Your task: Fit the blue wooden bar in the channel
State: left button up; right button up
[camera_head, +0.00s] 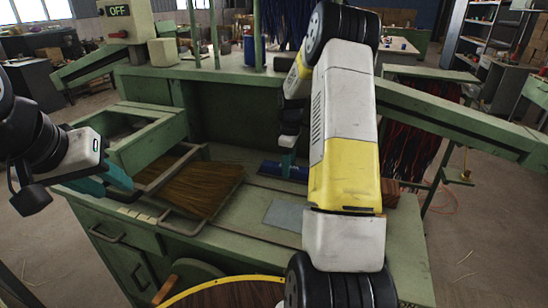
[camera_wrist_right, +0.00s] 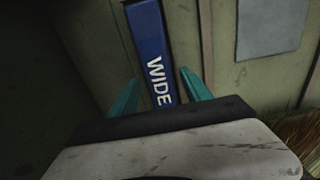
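The blue bar (camera_head: 297,172), marked WIDE, lies on the green bench top near its back wall. It also shows in the right wrist view (camera_wrist_right: 150,40). My right gripper (camera_wrist_right: 158,77) is open, with one teal finger on each side of the bar and gaps between fingers and bar. In the head view my right arm hides most of that gripper and part of the bar. My left gripper (camera_head: 108,182) looks open and empty, at the left beside the green drawer frame. A narrow seam runs along the bench near the bar; I cannot tell whether it is the channel.
A grey plate (camera_head: 285,215) lies flat on the bench, in front of the bar. A round yellow-rimmed container (camera_head: 235,293) is at the front edge. A reddish block (camera_head: 390,192) sits right of my arm.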

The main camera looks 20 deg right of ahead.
notch_tip(320, 180, up, 7)
jog(key=shift+r, duration=0.2)
jog(key=s+a+r+m+t, duration=0.2)
jog(key=s+a+r, duration=0.2)
jog(key=s+r, duration=0.25)
jog(key=s+a+r+m+t, duration=0.1)
jog(key=s+a+r+m, duration=0.1)
jog(key=s+a+r, duration=0.5)
jog(key=s+a+r+m+t+y, duration=0.1)
jog(key=s+a+m, duration=0.1)
jog(key=s, duration=0.6)
jog(key=s+a+r+m+t+y, duration=0.1)
jog(key=s+a+m+t, duration=0.1)
jog(key=s+m, duration=0.2)
jog(key=s, duration=0.3)
jog(key=shift+s+a+r, duration=0.4)
